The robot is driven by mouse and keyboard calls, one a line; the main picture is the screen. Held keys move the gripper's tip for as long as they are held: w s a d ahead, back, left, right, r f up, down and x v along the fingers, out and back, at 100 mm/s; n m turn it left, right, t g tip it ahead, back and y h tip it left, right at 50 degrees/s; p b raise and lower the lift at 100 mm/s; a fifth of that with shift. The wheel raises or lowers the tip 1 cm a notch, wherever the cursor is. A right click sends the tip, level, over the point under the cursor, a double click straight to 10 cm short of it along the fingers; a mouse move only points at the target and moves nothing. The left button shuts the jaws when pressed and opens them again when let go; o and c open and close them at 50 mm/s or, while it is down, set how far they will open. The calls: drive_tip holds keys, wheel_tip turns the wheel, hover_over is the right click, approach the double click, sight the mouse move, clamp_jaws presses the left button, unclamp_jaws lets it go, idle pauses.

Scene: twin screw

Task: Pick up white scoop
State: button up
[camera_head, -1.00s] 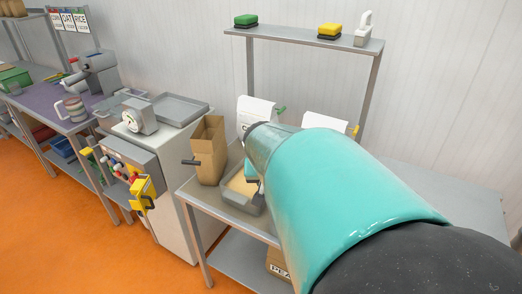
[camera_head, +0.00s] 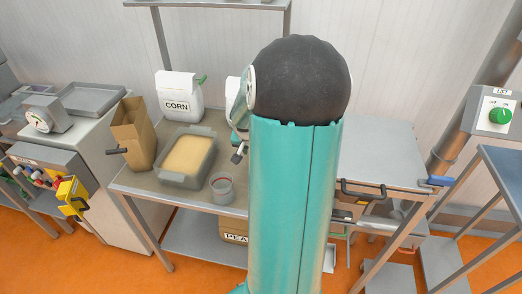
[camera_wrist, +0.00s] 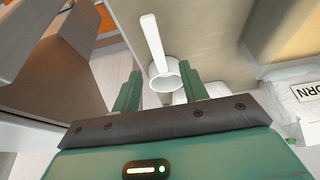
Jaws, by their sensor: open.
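The white scoop (camera_wrist: 165,70) shows in the wrist view, with a long straight handle and a round open cup. Its cup lies beyond and between the two fingertips, and its handle points toward the top of the picture. My gripper (camera_wrist: 160,82) is open, with one green finger on each side of the cup; I cannot tell whether they touch it. In the head view my arm covers much of the table, only a small part of the gripper end shows beside it, and I cannot make out the scoop.
A grey tub of grain (camera_head: 171,178), a small round container (camera_head: 222,190), a brown paper bag (camera_head: 133,133) and a white CORN container (camera_head: 179,96) stand on the metal table. A shelf (camera_head: 205,3) rises behind. The table at right (camera_head: 385,155) is mostly clear.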

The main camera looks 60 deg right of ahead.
drive_tip(key=x, duration=0.4)
drive_tip(key=shift+f, duration=0.2)
drive_tip(key=shift+x, duration=2.5)
drive_tip(key=shift+s+f, duration=0.25)
drive_tip(key=shift+f, duration=0.05)
clamp_jaws()
